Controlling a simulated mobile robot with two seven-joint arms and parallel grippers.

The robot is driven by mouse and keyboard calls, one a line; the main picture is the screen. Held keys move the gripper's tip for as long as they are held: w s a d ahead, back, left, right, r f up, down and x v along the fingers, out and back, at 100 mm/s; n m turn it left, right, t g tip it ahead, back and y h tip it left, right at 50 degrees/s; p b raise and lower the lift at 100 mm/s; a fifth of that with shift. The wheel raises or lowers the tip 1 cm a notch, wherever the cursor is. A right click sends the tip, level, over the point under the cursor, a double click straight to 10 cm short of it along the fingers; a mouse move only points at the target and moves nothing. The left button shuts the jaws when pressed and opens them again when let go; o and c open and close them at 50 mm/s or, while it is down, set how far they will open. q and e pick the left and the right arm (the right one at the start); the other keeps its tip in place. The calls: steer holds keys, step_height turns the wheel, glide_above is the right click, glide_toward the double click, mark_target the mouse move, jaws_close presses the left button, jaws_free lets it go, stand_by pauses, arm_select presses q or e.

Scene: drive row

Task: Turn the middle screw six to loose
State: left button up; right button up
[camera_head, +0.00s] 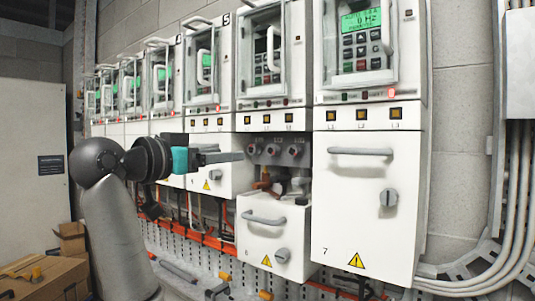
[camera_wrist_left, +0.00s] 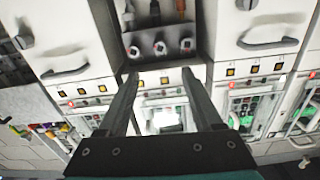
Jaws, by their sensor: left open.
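The open bay of drive six shows a row of three round screws, with the middle screw (camera_head: 273,150) between the other two. The middle screw also shows in the wrist view (camera_wrist_left: 160,48), where the picture looks upside down. The drive's drawer front (camera_head: 275,238) sits below, lowered, with a grey handle and a knob. My left gripper (camera_head: 238,157) is just left of the screws in the head view, its fingers pointing right. In the wrist view my left gripper (camera_wrist_left: 160,74) has its fingers apart, empty, with the middle screw beyond the gap. My right gripper does not show.
The cabinet marked 7 (camera_head: 366,205) is closed and stands close on the right. More drive cabinets run away to the left. An orange rail (camera_head: 215,243) and loose cables lie under the row. Grey conduits (camera_head: 515,200) bend along the right wall. Cardboard boxes (camera_head: 65,275) stand at lower left.

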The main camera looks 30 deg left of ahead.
mark_target(273, 151)
arm_select(q)
steer(key=w, duration=0.5)
steer(key=w+p, duration=0.1)
steer(key=w, duration=0.4)
steer(key=w+d, duration=0.1)
steer(key=w, duration=0.4)
steer(key=shift+d+p, duration=0.1)
steer(key=shift+p, duration=0.25)
jaws_close()
